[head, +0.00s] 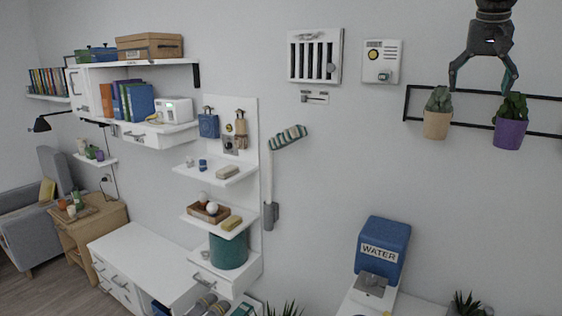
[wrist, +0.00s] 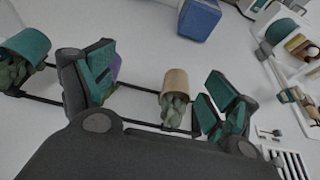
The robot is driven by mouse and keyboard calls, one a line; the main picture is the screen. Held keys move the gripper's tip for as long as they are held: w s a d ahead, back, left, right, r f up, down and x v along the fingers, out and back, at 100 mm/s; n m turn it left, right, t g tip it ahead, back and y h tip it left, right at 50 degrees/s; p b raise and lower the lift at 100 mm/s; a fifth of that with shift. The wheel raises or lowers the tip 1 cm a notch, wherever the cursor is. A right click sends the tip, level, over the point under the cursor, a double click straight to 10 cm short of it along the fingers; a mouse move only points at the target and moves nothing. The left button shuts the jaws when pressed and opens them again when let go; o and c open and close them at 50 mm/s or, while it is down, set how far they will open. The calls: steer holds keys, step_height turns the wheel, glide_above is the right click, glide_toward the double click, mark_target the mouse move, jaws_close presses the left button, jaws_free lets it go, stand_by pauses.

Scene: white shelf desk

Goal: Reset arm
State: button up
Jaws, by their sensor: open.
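My gripper (head: 484,78) is at the upper right of the head view, pointing down with its fingers spread and nothing between them. It appears in front of the wall rack, above the purple pot (head: 510,134) and the tan pot (head: 437,124). In the wrist view my gripper (wrist: 160,90) shows its two dark fingers with teal pads wide apart. The tan pot (wrist: 174,84) shows between the fingers, beyond them and not touched as far as I can see. The purple pot (wrist: 115,69) is mostly hidden behind the left finger.
A black wall rack (head: 406,103) carries the pots. A blue water dispenser (head: 383,248) stands below on a white surface. A slatted wall vent (head: 314,56) and a white wall box (head: 382,62) are left of my gripper. White shelves (head: 215,172) with small items are further left.

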steer(key=w+a+f+n+g+b, duration=0.15)
steer(key=w+f, duration=0.25)
steer(key=f, duration=1.2)
steer(key=w+f+b, duration=0.2)
steer(key=w+f, duration=0.1)
steer(key=f, duration=1.2)
steer(key=s+a+f+n+b, duration=0.1)
steer(key=s+a+f, duration=0.15)
steer(key=f, duration=1.35)
steer(key=s+a+f+n+b, duration=0.15)
steer(key=s+f, duration=0.25)
steer(key=f, duration=1.3)
steer(key=s+a+f+g+b, duration=0.15)
steer(key=s+a+f, duration=0.25)
steer(key=s+f, duration=0.75)
steer(key=s+a+f+b, duration=0.35)
steer(key=s+f, duration=0.45)
steer(key=f, duration=0.6)
steer(key=s+a+f+b, duration=0.1)
steer(key=s+a+f, duration=0.2)
steer(key=s, duration=0.5)
steer(key=s+a+f+n+y, duration=0.1)
steer(key=s+a+f, duration=0.2)
steer(key=s, duration=0.5)
steer(key=s+a+f+g+y+b, duration=0.1)
steer(key=s+a+f, duration=0.3)
steer(key=s, duration=0.5)
steer(key=shift+f+n+b, duration=0.2)
steer(key=shift+n+b, duration=0.1)
steer(key=shift+n, duration=0.1)
